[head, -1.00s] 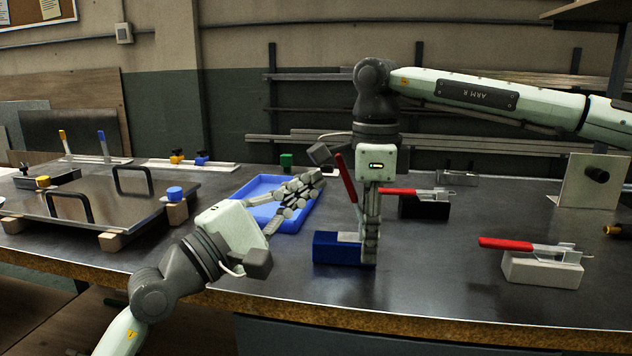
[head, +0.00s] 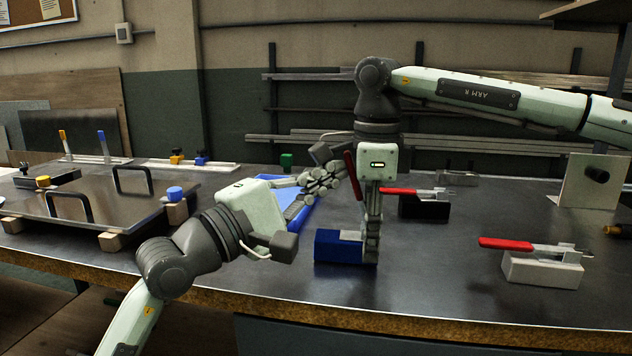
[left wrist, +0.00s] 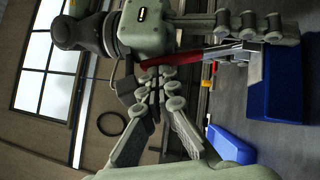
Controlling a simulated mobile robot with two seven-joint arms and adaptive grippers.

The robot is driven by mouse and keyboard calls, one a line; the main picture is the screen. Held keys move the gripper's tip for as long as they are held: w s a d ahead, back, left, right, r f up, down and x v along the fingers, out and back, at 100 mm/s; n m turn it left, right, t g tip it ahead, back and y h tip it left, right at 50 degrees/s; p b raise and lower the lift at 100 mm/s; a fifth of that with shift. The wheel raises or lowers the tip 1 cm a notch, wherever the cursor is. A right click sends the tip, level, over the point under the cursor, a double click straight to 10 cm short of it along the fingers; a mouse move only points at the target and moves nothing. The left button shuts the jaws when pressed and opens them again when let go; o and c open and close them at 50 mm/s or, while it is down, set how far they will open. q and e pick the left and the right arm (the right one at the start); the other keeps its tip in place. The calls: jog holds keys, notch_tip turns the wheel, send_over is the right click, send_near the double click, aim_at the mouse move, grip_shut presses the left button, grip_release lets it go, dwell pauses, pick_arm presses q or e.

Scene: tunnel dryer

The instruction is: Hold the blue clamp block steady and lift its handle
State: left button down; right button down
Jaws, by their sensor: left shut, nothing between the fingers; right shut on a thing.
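The blue clamp block (head: 338,248) stands on the bench near its front edge. Its red handle (head: 350,165) points up and leans slightly left. My right gripper (head: 371,258) reaches down from above and is shut on the block's right end. My left gripper (head: 354,183) is shut and empty, with its fingertips at the handle's left side; I cannot tell whether they touch. The left wrist view shows the block (left wrist: 277,85), the red handle (left wrist: 208,70) and my left fingers close beside the handle.
A blue tray (head: 296,216) lies behind and left of the block. A black clamp block (head: 424,208) and a white clamp block (head: 541,270), both with red handles, stand to the right. A panel with two handles (head: 85,216) is at left.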

pick_arm(q)
jog(key=shift+s+d+r, duration=0.1)
jog(key=shift+s+d, duration=0.05)
jog(key=shift+s, duration=0.05)
pick_arm(e)
jog(key=shift+s+a, duration=0.1)
jog(key=shift+a, duration=0.1)
pick_arm(q)
jog(key=shift+s, duration=0.15)
pick_arm(e)
jog(key=shift+f, duration=0.1)
jog(key=shift+d, duration=0.1)
pick_arm(q)
jog(key=v, duration=0.8)
jog(key=shift+w+a, duration=0.2)
jog(key=shift+w, duration=0.2)
pick_arm(e)
jog(key=c, duration=0.9)
grip_release()
